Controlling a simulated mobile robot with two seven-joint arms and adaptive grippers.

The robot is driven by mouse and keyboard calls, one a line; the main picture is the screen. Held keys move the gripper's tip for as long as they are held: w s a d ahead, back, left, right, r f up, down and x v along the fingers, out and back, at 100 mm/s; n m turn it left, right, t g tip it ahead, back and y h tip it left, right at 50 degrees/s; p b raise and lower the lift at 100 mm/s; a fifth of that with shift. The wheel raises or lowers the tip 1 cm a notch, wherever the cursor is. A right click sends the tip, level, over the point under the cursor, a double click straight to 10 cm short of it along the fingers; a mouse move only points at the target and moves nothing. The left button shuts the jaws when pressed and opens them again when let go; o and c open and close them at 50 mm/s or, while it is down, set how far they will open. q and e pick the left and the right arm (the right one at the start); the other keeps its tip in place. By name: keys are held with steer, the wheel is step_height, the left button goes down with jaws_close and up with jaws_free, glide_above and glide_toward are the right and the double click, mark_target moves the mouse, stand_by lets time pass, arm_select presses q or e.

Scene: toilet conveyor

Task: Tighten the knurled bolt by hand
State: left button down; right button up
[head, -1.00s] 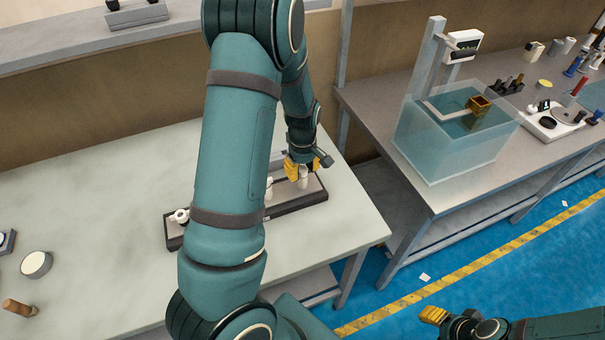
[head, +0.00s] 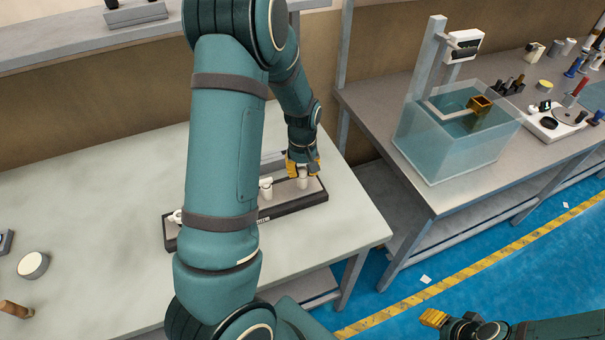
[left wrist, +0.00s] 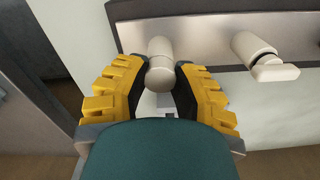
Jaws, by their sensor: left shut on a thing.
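A long dark-edged fixture plate (head: 285,206) lies on the pale table, with pale cylindrical fittings standing along it. My left gripper (head: 303,168) points down at the plate's right end, its yellow fingers around the pale bolt-like cylinder (head: 303,183). In the left wrist view the yellow fingers (left wrist: 160,85) are closed on both sides of that cylinder (left wrist: 160,57). Its knurling is too small to make out. My right gripper (head: 433,317) is at the lower right, over the blue floor and far from the plate; its jaw gap is unclear.
A second pale fitting (head: 266,187) stands on the plate beside the held one; my left arm hides part of the plate. A clear water tank (head: 455,140) stands on the right bench. A round puck (head: 33,265) lies at the table's left.

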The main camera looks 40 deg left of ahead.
arm_select(q)
steer(key=m+b, duration=0.1)
steer(key=m, duration=0.3)
steer(key=shift+f, duration=0.1)
steer(key=shift+m, duration=0.6)
steer(key=shift+m, duration=1)
steer(key=m, duration=0.2)
steer(key=shift+m, duration=0.4)
steer(key=m, duration=0.5)
